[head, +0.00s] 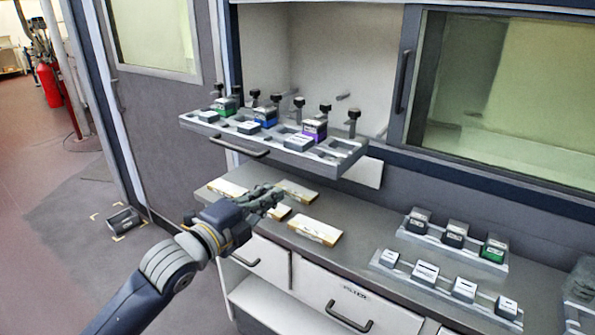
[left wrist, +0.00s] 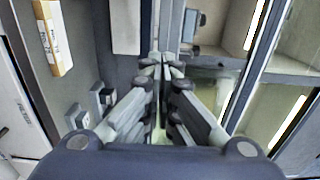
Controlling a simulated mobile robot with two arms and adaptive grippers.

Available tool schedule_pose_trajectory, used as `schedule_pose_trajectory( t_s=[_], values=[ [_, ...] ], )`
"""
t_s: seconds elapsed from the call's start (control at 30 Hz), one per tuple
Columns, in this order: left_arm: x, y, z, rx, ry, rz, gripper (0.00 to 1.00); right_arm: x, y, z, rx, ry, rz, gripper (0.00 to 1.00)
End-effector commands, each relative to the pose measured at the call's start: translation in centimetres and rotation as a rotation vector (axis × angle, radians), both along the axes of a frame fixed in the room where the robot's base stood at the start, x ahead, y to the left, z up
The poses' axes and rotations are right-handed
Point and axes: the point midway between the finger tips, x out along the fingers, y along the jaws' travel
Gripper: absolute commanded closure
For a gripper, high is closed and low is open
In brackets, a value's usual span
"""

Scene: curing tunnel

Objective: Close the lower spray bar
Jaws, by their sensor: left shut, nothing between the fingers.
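A grey bar (head: 345,158) juts out from the tunnel opening above the counter, with a dark handle (head: 240,150) on its front. It carries several black-capped knobs and green, blue and purple cartridges. It is the only such bar I can make out, and I cannot tell whether it is the lower spray bar. My left gripper (head: 272,196) is shut and empty, below and in front of the bar, above the counter. Its closed fingers also show in the left wrist view (left wrist: 163,62). The gripper appears apart from the handle. My right gripper is not in view.
The grey counter (head: 375,262) under the bar holds several flat tan packs, one of them a pack (head: 314,230) near the gripper. Two racks (head: 440,285) of small blocks stand at the right. A drawer handle (head: 348,316) sticks out below. A sliding window (head: 490,90) is behind.

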Motion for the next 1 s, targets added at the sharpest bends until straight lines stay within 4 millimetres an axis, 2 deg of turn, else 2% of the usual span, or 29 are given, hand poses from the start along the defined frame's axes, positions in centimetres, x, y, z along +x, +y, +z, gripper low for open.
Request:
schedule_pose_trajectory(
  t_s=[0.2, 0.5, 0.73, 1.0],
  values=[
    [3.2, -2.3, 0.3, -0.004, 0.003, 0.001, 1.00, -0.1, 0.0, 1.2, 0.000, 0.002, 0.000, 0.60],
    [6.7, -4.9, 0.2, -0.003, 0.003, 0.001, 1.00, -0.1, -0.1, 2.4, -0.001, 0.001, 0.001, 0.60],
    [8.2, -5.9, 0.1, -0.002, 0.003, 0.001, 1.00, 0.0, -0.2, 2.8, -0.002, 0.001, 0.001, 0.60],
    [8.5, -6.2, 0.0, -0.001, 0.001, 0.001, 1.00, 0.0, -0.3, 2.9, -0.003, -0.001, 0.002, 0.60]
  ],
)
